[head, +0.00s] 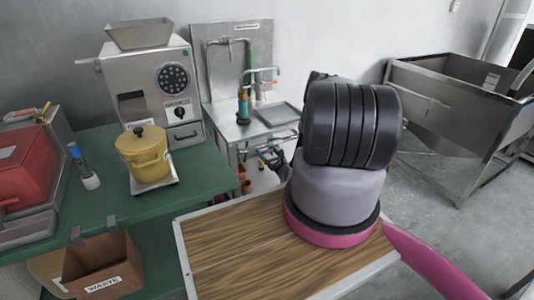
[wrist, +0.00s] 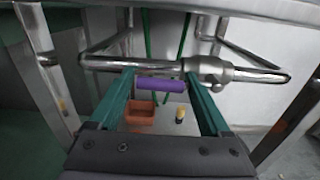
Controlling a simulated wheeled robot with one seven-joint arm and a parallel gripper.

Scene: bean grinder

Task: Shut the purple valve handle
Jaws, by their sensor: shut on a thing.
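The purple valve handle (wrist: 160,84) shows in the wrist view as a short purple bar lying crosswise just below a metal pipe (wrist: 150,65). A rounded metal valve body (wrist: 208,72) sits on the pipe, right of the handle. My gripper (wrist: 159,80) has its two green fingers at the left and right ends of the handle, shut on it. How the handle joins the valve is hidden. In the head view my arm covers much of the space below the sink, and I cannot make out the handle there.
Bent pipes and metal legs surround the handle under the steel sink (head: 262,130). An orange-brown box (wrist: 140,115) and a small yellow-topped bottle (wrist: 180,115) lie below. The green table (head: 110,205) with a grinder (head: 155,85) stands left; a steel basin (head: 440,95) stands right.

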